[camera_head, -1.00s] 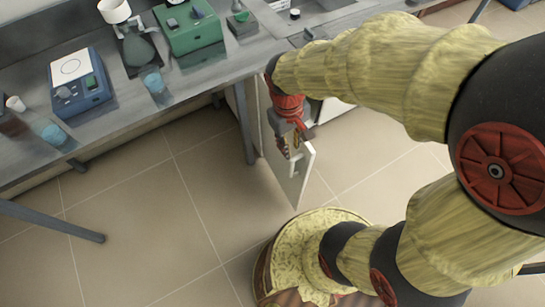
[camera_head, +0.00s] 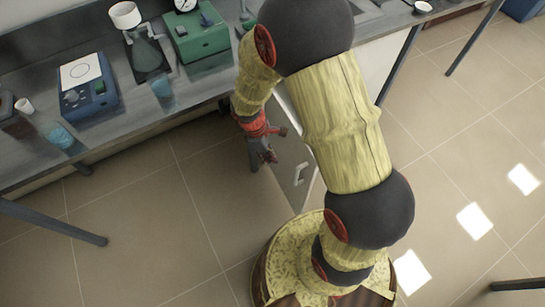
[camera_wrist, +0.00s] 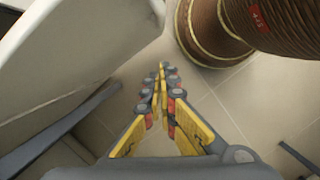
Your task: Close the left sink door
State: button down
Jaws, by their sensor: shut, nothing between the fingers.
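The sink door (camera_head: 304,187) stands open, jutting from the cabinet under the bench into the aisle. A small pull handle (camera_head: 299,173) shows on its grey face. My arm hides its upper and right parts. My gripper (camera_head: 265,160) is shut and empty, low in front of the bench, on the left of the door, on the handle side. I cannot tell whether it touches the door. In the wrist view my gripper's fingers (camera_wrist: 163,70) meet at the tips, and a pale panel (camera_wrist: 70,55), apparently the door, fills the upper left.
The bench (camera_head: 120,125) holds a blue device (camera_head: 85,88), a green device (camera_head: 197,32), a blue beaker (camera_head: 60,137) and a flask (camera_head: 144,52). Bench legs stand at left (camera_head: 50,222) and right (camera_head: 400,65). The tiled floor (camera_head: 150,215) left of my gripper is clear.

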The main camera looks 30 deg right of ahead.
jog(key=s+d+f+b, duration=0.3)
jog(key=d+f+b, duration=0.1)
jog(key=f, duration=0.2)
jog(key=shift+s+d+f, duration=0.15)
jog(key=shift+d+f, duration=0.2)
jog(key=shift+f, duration=0.05)
jog(key=shift+d, duration=0.1)
